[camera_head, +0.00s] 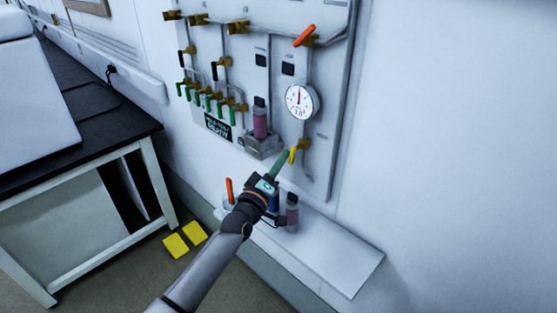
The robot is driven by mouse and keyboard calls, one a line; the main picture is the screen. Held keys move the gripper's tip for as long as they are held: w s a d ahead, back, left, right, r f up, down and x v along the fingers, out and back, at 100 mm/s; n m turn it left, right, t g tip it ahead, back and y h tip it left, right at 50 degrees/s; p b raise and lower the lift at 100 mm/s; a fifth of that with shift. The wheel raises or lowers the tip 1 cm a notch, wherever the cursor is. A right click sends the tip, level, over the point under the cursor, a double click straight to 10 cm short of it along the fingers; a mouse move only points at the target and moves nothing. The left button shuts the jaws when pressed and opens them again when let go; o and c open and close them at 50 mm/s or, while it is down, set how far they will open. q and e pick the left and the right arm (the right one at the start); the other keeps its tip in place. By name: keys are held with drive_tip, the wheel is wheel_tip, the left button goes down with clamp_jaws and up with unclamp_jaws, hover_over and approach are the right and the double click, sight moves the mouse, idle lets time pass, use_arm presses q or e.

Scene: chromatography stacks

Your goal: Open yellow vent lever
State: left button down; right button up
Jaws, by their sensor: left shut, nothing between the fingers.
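The yellow vent lever (293,156) hangs below a brass valve (302,144) near the lower right of the wall panel, under the round gauge. My left gripper (285,156) reaches up from below, its fingers shut and empty. Its tips are right beside the yellow lever; I cannot tell whether they touch it. The lever is small and partly overlapped by the fingertips. My right gripper is not in view.
The panel (325,157) carries a gauge (301,100), an orange lever (304,36), green-handled valves and a pink bottle (260,118) on a bracket. Below, a white shelf (340,262) holds another bottle (292,212). A black-topped bench (100,118) stands at left.

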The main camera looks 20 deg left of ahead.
use_arm(q)
drive_tip(key=shift+s+d+f, duration=0.1)
drive_tip(key=shift+d+f, duration=0.25)
drive_tip(key=shift+d, duration=0.05)
idle(0.6)
